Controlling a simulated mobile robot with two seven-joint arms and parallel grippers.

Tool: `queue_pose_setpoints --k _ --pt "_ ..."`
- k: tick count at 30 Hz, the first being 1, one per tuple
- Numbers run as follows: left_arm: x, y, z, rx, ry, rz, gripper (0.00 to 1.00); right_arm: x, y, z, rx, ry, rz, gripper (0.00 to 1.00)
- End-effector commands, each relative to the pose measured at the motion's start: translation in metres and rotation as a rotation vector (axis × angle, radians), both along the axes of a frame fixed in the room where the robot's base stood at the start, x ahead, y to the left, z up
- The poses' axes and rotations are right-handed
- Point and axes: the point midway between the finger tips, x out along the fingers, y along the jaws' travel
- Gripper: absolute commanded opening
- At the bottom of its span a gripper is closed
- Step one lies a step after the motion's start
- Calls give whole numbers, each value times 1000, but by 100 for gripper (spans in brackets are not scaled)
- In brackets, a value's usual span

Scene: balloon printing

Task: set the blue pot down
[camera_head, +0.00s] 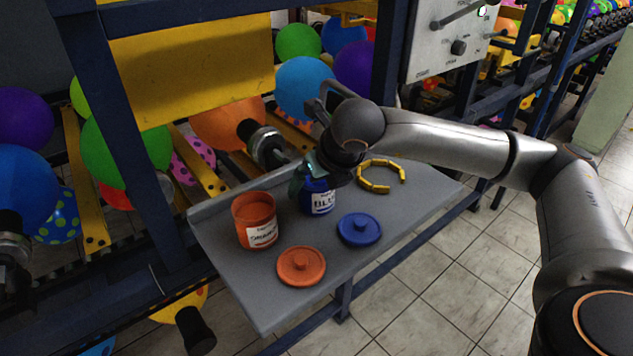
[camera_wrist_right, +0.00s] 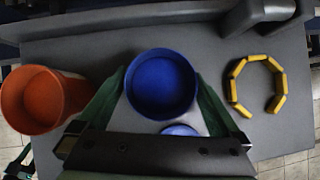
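The blue pot (camera_head: 319,199) is upright at the grey table, with a white label facing the head camera. Its base looks to be at or just above the tabletop; I cannot tell whether it touches. My right gripper (camera_head: 313,177) is around its upper part. In the right wrist view the green fingers (camera_wrist_right: 160,88) press against both sides of the pot, whose open blue top (camera_wrist_right: 160,84) shows between them. The grey table (camera_head: 232,283) is flat, with a raised back edge.
An orange pot (camera_head: 255,219) stands left of the blue pot. An orange lid (camera_head: 301,266) and a blue lid (camera_head: 359,229) lie in front. A yellow segmented ring (camera_head: 381,177) lies to the right. Balloon racks stand behind; the table's front right is clear.

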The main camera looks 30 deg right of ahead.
Motion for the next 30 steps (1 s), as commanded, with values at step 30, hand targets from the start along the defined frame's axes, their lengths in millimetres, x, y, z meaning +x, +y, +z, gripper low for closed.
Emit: queue_pose_setpoints --k 30 --pt "0 0 -4 0 0 0 50 -63 8 103 0 -2 2 100"
